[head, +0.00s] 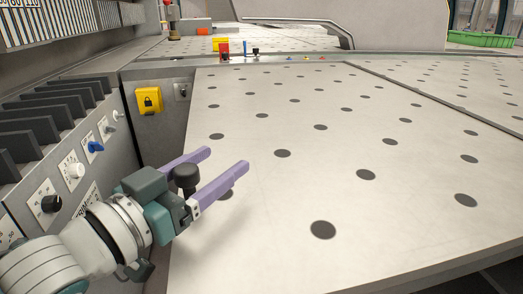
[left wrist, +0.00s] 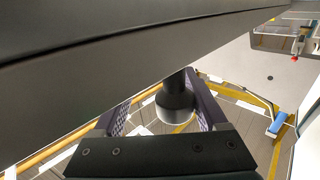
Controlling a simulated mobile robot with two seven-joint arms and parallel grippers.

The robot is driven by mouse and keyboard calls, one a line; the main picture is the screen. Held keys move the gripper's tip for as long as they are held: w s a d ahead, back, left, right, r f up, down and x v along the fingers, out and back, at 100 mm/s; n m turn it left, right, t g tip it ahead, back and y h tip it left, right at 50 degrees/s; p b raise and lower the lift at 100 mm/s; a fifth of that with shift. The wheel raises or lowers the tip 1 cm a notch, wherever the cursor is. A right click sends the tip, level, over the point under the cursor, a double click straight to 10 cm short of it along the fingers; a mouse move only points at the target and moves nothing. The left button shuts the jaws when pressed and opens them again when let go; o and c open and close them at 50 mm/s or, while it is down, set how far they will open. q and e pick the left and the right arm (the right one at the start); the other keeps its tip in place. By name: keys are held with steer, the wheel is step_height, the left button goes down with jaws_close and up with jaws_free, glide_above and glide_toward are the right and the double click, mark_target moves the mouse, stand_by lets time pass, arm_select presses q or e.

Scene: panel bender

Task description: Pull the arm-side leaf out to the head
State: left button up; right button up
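The near light-grey leaf (head: 345,190) is a flat panel with dark round spots, on the right of the control cabinet in the head view. I take it for the arm-side leaf. My left gripper (head: 227,159) is at its left edge, its two purple fingers apart and pointing toward the panel. A black round knob (head: 186,177) stands between the fingers near their base. In the left wrist view the black knob (left wrist: 176,100) is between the fingers, with a visible gap on its left side. What the knob is fixed to is unclear. My right gripper is out of view.
A control panel with a blue knob (head: 95,147) and a white knob (head: 75,170) is close on the left. A yellow lock plate (head: 149,101) is behind the gripper. Small colored items stand at the back edge. The leaf's top is clear.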

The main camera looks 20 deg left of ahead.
mark_target(189, 182)
arm_select(q)
steer(key=shift+s+a+p, duration=0.2)
steer(key=shift+s+p, duration=0.15)
steer(key=shift+s, duration=0.75)
steer(key=shift+s+a+p, duration=0.2)
steer(key=shift+s+p, duration=0.2)
steer(key=shift+s, duration=0.7)
steer(key=shift+s+a+p, duration=0.2)
steer(key=shift+s+p, duration=0.15)
steer(key=shift+s, duration=0.75)
steer(key=shift+s+a+p, duration=0.2)
steer(key=shift+s+p, duration=0.05)
steer(key=shift+s, duration=0.7)
steer(key=shift+s+a+p, duration=0.2)
steer(key=shift+s+p, duration=0.05)
steer(key=shift+s, duration=0.7)
